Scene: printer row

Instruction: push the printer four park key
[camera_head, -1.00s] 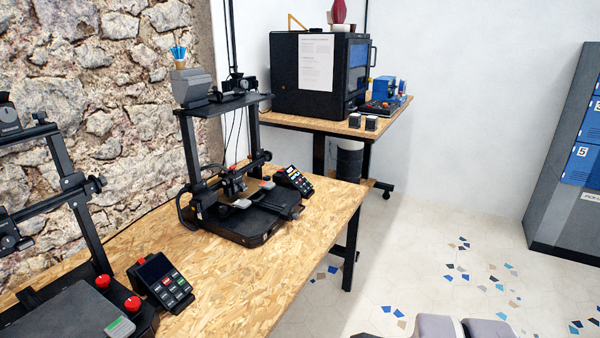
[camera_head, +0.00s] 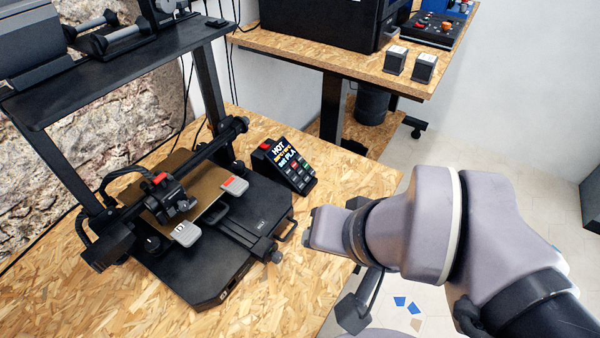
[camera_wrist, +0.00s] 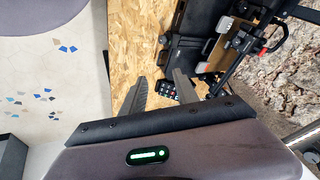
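The printer (camera_head: 225,235) stands on the chipboard bench, a black open-frame machine with a brown bed. Which key is the park key is too small to read. My gripper (camera_wrist: 160,80) shows in the wrist view with its two fingers apart and nothing between them. The panel's keypad (camera_wrist: 173,92) shows beyond and between the fingers. In the head view the fingers are hidden; the wrist is right of the panel, apart from it.
The bench (camera_head: 130,285) is clear in front of the printer. A shelf (camera_head: 120,70) on the printer frame carries grey equipment. A second table (camera_head: 300,45) behind holds a black enclosed machine and two small dark boxes (camera_head: 410,64). Tiled floor lies right of the bench.

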